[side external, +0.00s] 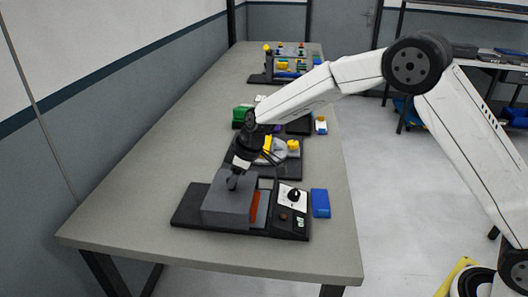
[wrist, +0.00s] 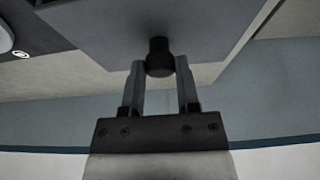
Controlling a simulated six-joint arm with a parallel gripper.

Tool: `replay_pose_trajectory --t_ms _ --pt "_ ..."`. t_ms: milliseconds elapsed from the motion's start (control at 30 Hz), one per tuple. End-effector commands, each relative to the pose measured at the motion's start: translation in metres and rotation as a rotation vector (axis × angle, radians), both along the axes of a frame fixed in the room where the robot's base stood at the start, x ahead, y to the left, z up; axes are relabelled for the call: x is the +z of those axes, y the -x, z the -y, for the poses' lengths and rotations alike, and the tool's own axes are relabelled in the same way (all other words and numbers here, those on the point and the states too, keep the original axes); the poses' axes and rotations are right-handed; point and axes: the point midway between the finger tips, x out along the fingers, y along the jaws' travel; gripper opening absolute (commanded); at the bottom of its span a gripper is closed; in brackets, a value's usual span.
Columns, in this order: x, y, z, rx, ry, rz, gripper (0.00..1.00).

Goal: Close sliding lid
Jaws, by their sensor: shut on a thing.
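The grey sliding lid (side external: 225,205) is a box-like cover on a black base (side external: 188,205) near the front of the table. A strip of reddish-orange shows beside its right edge, so that side is uncovered. A black knob (wrist: 159,58) on the lid shows in the wrist view. My gripper (side external: 233,181) comes down over the lid from above. In the wrist view my gripper (wrist: 160,66) has its two fingers on either side of the knob, shut on it.
A control panel with a black dial (side external: 294,195) is at the base's right end, and a blue block (side external: 320,203) lies right of it. Behind stands another black device with yellow parts (side external: 293,148). A green block (side external: 240,113) and more devices stand farther back. The table's front left is clear.

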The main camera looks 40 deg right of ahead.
Motion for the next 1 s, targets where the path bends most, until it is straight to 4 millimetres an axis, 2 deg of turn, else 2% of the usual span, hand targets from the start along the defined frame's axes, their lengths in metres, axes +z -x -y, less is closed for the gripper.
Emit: replay_pose_trajectory --t_ms 200,400,767,800,900,1000 --pt "0.001 0.018 0.021 -0.005 0.001 0.004 0.0" --pt "0.001 0.031 0.034 -0.004 0.001 0.005 0.0" --pt "0.0 0.035 0.037 -0.003 0.003 0.0 0.0" --pt "0.0 0.035 0.038 -0.003 0.004 -0.001 0.46" --pt "0.0 0.035 0.037 -0.003 0.002 -0.001 0.76" --pt "0.0 0.035 0.036 -0.003 0.001 0.0 0.76"
